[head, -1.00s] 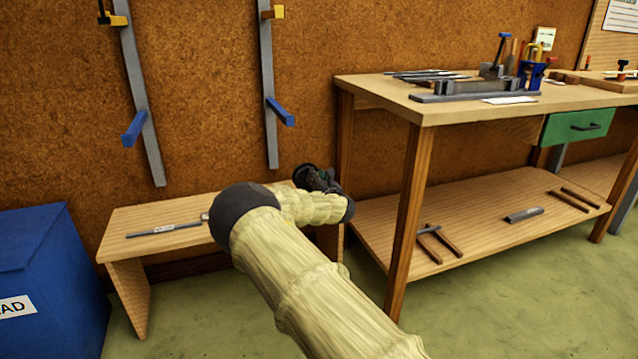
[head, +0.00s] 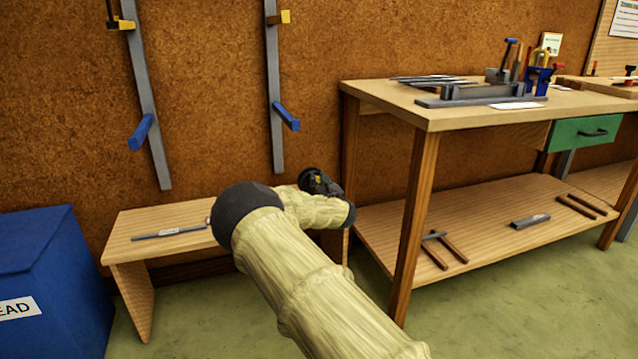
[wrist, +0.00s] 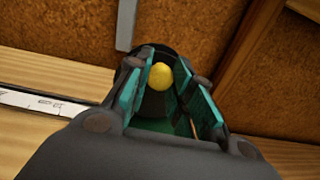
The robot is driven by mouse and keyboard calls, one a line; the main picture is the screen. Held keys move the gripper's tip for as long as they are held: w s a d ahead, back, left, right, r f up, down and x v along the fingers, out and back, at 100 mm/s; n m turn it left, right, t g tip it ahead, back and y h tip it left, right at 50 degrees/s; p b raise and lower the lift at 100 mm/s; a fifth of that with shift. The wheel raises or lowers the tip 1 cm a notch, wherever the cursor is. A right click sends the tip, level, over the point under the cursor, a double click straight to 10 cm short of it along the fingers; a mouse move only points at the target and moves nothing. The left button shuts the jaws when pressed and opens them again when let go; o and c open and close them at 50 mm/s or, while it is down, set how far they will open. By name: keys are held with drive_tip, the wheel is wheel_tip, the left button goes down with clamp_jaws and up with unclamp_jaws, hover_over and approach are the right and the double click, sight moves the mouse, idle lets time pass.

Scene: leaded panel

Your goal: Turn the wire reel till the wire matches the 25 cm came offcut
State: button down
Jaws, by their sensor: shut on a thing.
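My gripper (head: 320,183) is at the right end of the low wooden bench, mostly hidden in the head view behind my own arm. In the wrist view my gripper (wrist: 160,75) is shut, with a round yellow knob (wrist: 161,76) between its teal-padded fingers. Something dark green shows below the knob; I cannot make out the rest of the reel. A thin copper-coloured line by the right finger may be wire. A grey came strip (head: 150,236) with a white label lies on the bench, left of my arm; a labelled strip (wrist: 35,101) also shows in the wrist view.
The low bench (head: 125,250) stands against the brown wall. A blue bin (head: 45,270) is at the left. The tall workbench (head: 400,97) with tools and a lower shelf (head: 480,230) is at the right. Clamps (head: 148,110) hang above the low bench.

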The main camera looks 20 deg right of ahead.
drive_tip(key=shift+f, duration=0.1)
drive_tip(key=c, duration=1.2)
unclamp_jaws()
drive_tip(key=shift+s, duration=0.1)
drive_tip(key=s, duration=1.2)
drive_tip(key=shift+d, duration=0.2)
